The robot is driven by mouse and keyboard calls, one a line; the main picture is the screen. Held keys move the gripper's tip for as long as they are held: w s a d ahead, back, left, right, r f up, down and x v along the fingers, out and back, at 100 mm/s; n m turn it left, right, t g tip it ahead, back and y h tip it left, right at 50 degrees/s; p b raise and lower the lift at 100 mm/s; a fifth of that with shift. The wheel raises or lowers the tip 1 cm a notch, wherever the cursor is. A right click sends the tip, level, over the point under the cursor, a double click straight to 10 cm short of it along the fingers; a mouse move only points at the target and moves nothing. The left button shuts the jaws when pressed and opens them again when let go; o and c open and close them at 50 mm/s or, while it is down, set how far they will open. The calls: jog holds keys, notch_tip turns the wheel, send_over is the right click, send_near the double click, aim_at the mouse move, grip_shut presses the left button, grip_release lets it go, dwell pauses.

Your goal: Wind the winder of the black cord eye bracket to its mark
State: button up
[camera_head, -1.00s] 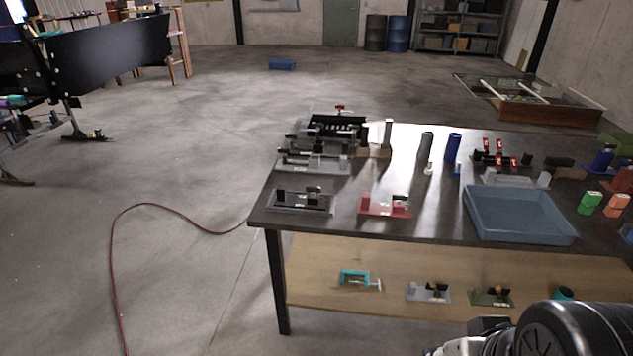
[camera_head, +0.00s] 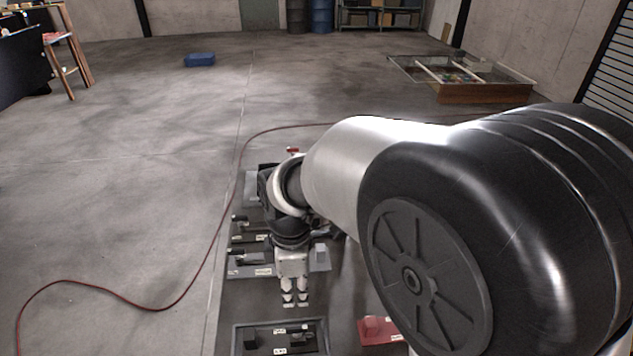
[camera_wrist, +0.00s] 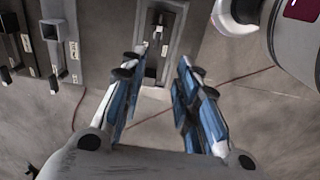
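The black cord eye bracket (camera_head: 270,340) is a dark plate with black upright parts and small white labels at the table's near left, cut by the lower picture edge. It also shows in the wrist view (camera_wrist: 176,38) at the top centre. My gripper (camera_head: 295,298) points down just behind it in the head view. In the wrist view my gripper (camera_wrist: 157,78) is open and empty, its blue-lined fingers spread to either side of the bracket's lower end. I cannot make out the winder or its mark clearly, nor how far below the fingers the bracket lies.
Grey labelled fixtures (camera_head: 250,264) stand behind the bracket and show at left in the wrist view (camera_wrist: 62,50). A red bracket (camera_head: 378,330) lies to the right. A red hose (camera_head: 150,308) lies on the floor.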

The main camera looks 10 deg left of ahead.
jog(key=b, duration=0.5)
send_near(297, 328)
notch_tip(297, 328, down, 9)
jog(key=shift+r, duration=0.15)
jog(key=shift+c, duration=0.4)
grip_shut()
